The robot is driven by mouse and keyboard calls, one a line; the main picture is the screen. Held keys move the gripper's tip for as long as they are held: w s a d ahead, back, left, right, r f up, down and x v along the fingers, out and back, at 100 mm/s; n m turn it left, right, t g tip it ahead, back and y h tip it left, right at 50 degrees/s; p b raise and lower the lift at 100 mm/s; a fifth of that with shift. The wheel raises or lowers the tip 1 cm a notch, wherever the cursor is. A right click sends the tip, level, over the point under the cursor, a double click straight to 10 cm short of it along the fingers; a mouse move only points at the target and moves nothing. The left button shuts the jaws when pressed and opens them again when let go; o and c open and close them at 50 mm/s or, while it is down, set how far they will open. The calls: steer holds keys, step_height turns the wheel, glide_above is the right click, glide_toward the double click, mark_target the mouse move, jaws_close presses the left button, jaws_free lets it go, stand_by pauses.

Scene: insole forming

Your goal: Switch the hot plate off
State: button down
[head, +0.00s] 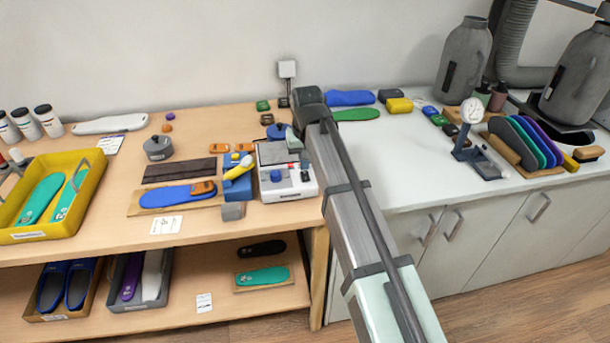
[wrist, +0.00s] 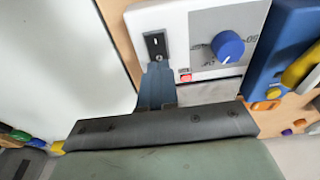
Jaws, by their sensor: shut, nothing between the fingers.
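The hot plate (head: 290,189) is a white box with a grey top, on the right end of the wooden bench. In the wrist view its white front panel (wrist: 190,22) has a blue knob (wrist: 228,46), a black rocker switch (wrist: 155,44) and a small red square (wrist: 185,77). My gripper (wrist: 157,70) is shut and empty. Its blue-grey fingertips are at the lower edge of the black switch in the wrist view; I cannot tell whether they touch it. In the head view my arm hides part of the hot plate's right side.
A blue block (head: 238,188) with a yellow-handled item stands just left of the hot plate. A blue insole (head: 175,196) lies on a board further left. A yellow tray (head: 88,208) is at the far left. The white counter (head: 400,150) to the right has bare room.

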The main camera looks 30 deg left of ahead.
mark_target(305, 173)
steer(key=shift+f, duration=0.85)
stand_by(0.7)
steer(key=shift+r, duration=0.1)
steer(key=shift+r, duration=3.4)
